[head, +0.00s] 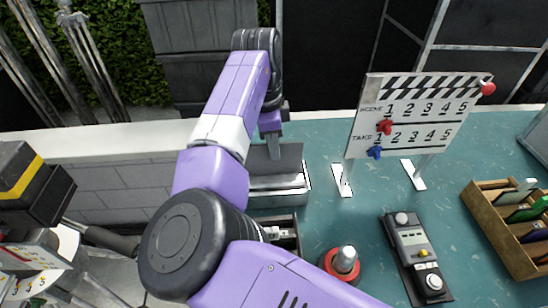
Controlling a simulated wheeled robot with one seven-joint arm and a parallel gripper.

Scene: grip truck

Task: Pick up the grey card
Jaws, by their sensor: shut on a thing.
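My gripper (273,152) is in the middle of the head view, at the end of my purple arm, pointing down. It is shut on a flat, dark grey panel that looks like the grey card (291,158). The card stands roughly upright over a pale metal holder (285,183) at the left edge of the teal table. I cannot tell whether the card's lower edge is inside the holder or just above it. The fingertips are small here, and my arm hides part of the holder's left side.
A clapperboard (418,110) with red and blue knobs stands on two white feet right of the gripper. A red button (345,262), a grey control box (413,252) and a wooden tray (493,232) of coloured cards are on the teal table (375,205). A low wall lies left.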

